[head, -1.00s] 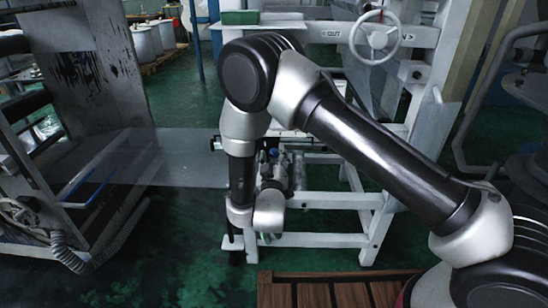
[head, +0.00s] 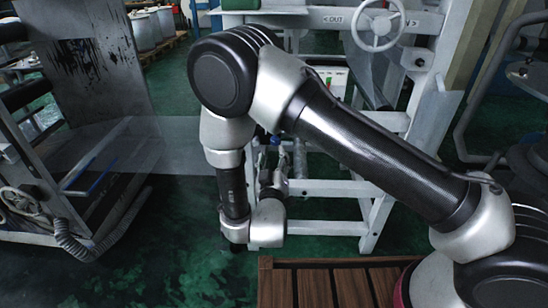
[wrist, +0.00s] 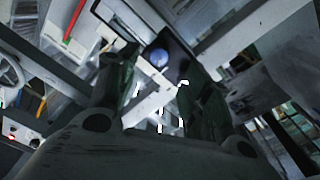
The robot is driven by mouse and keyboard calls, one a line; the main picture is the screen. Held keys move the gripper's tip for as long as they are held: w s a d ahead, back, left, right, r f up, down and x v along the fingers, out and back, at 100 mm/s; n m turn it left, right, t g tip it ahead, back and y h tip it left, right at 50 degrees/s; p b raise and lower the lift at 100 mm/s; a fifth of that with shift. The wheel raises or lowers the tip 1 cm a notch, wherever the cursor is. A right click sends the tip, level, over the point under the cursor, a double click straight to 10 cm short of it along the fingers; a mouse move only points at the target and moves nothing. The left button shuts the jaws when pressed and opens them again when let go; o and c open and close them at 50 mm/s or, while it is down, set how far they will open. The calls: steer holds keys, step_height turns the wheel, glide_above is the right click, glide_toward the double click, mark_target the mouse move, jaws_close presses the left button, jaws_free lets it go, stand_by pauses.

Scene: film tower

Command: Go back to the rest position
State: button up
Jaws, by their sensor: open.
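My gripper (wrist: 155,92) shows in the wrist view with its two dark fingers spread apart. The gap between them is empty, and the white frame shows through it farther off. In the head view my arm rises from the lower right, bends at the upper middle and hangs down. My gripper is mostly hidden behind my own wrist links there, and only part of it (head: 278,172) shows, in front of the white machine frame (head: 335,187). I cannot tell how far it is from the frame.
A white handwheel (head: 378,30) sits on the machine at the top. A grey machine with a clear sheet (head: 115,150) stands at the left, with a ribbed hose (head: 72,240) beside it. Wooden slats (head: 335,285) lie at the front. Green floor (head: 170,265) is open at lower left.

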steer(key=s+a+f+g+y, duration=0.1)
steer(key=s+a+f+g, duration=0.15)
steer(key=f+g, duration=0.4)
steer(key=s+a+f+g+y, duration=0.15)
steer(key=s+f+g, duration=0.25)
steer(key=f, duration=0.5)
steer(key=s+d+r+g, duration=0.6)
steer(key=d+r+g, duration=0.15)
steer(key=r, duration=0.45)
steer(key=s+d+r+m+t, duration=0.1)
steer(key=s+d+r, duration=0.2)
steer(key=d+r, duration=0.7)
steer(key=s+d+r+m+t+h, duration=0.1)
steer(key=s+d+r, duration=0.3)
steer(key=d+r, duration=0.6)
steer(key=s+d+r+m+t+h, duration=0.1)
steer(key=s+d+r+m, duration=0.2)
steer(key=d+r, duration=0.7)
steer(key=s+d, duration=0.1)
steer(key=d, duration=0.2)
steer(key=shift+d+r+t, duration=0.2)
steer(key=shift+d+t, duration=0.1)
steer(key=shift+d, duration=0.05)
